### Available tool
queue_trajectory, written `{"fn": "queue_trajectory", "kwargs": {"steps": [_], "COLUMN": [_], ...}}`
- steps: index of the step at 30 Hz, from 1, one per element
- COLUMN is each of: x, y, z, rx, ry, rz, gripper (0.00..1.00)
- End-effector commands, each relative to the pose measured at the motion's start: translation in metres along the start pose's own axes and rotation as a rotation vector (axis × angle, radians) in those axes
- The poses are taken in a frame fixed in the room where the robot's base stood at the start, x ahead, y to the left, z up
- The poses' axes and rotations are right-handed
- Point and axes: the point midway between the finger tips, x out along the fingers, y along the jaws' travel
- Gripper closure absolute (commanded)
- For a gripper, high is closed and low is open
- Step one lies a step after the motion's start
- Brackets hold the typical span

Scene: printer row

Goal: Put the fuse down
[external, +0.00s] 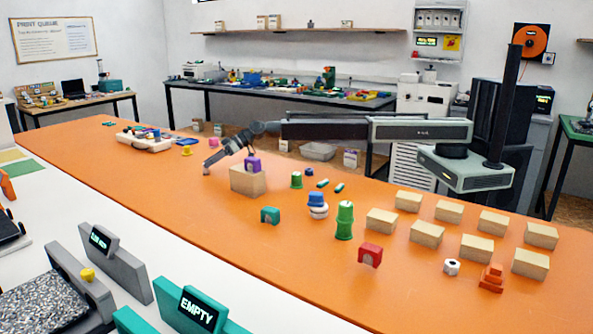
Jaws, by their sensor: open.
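My gripper (208,169) reaches down and to the left, low over the left part of the orange table (150,160). It is open. A small pale piece (206,173) shows at its fingertips, at or very near the table top. It is too small to tell whether this is the fuse or part of a fingertip. Two small teal cylinders (339,187) lie on the table right of the gripper; I cannot tell whether they are fuses. No other thing is clearly a fuse.
A wooden block (248,182) with a purple piece (253,164) on it stands just right of my gripper. Coloured parts and several wooden blocks (427,233) fill the table's right side. A white tray of parts (146,142) lies farther left. The table's front left is clear.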

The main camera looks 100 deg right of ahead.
Motion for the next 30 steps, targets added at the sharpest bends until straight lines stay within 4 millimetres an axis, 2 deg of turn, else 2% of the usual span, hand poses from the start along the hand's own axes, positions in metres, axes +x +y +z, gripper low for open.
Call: {"fn": "queue_trajectory", "kwargs": {"steps": [2,7,8,19,29,30], "x": [-0.001,-0.001,-0.001,-0.003,-0.019,-0.024], "y": [0.000,0.000,0.000,-0.001,-0.011,-0.012], "z": [-0.001,-0.001,-0.001,-0.004,-0.036,-0.033], "rx": [0.000,0.000,0.000,-0.001,-0.001,-0.001], "ry": [0.000,0.000,0.000,0.000,0.001,0.000], "rz": [0.000,0.000,0.000,0.000,0.000,0.000], "gripper": [0.50,0.97,1.00,1.00,1.00,1.00]}}
